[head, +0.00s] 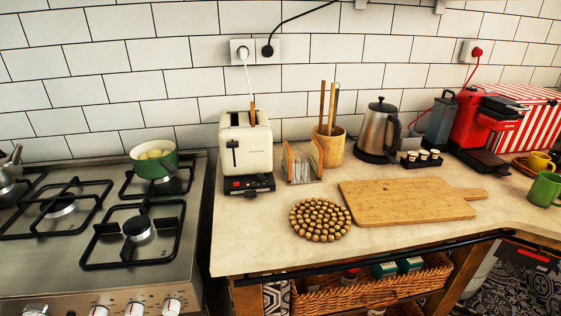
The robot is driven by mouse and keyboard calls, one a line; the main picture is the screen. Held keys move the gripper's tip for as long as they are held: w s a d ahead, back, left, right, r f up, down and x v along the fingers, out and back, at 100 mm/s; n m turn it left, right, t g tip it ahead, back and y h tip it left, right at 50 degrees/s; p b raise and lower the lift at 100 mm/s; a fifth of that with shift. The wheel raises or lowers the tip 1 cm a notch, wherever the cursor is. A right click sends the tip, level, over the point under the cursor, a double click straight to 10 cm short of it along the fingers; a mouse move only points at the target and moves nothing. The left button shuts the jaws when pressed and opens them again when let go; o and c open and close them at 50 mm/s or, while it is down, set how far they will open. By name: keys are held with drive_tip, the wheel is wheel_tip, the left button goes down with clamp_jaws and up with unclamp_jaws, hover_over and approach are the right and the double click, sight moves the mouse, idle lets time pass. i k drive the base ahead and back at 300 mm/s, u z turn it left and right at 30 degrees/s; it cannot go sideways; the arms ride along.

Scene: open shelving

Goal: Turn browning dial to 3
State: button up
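A cream toaster (244,143) stands on the counter against the tiled wall, just right of the stove. A slice of bread (254,115) sticks up from its top slot. A dark lever slot runs down its front, with a dark base below. The base carries a black control strip (249,184) with small red and light marks. The browning dial is too small to pick out or read. My gripper is not in view.
A wooden toast rack (302,163), a utensil pot (329,146) and a beaded trivet (320,219) stand right of the toaster. A cutting board (405,201) lies further right. The stove (100,235) with a green pot (154,160) is at left. The counter before the toaster is clear.

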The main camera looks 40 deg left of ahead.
sight(261, 176)
drive_tip(key=u, duration=0.45)
drive_tip(key=i, duration=0.9)
drive_tip(key=u, duration=0.65)
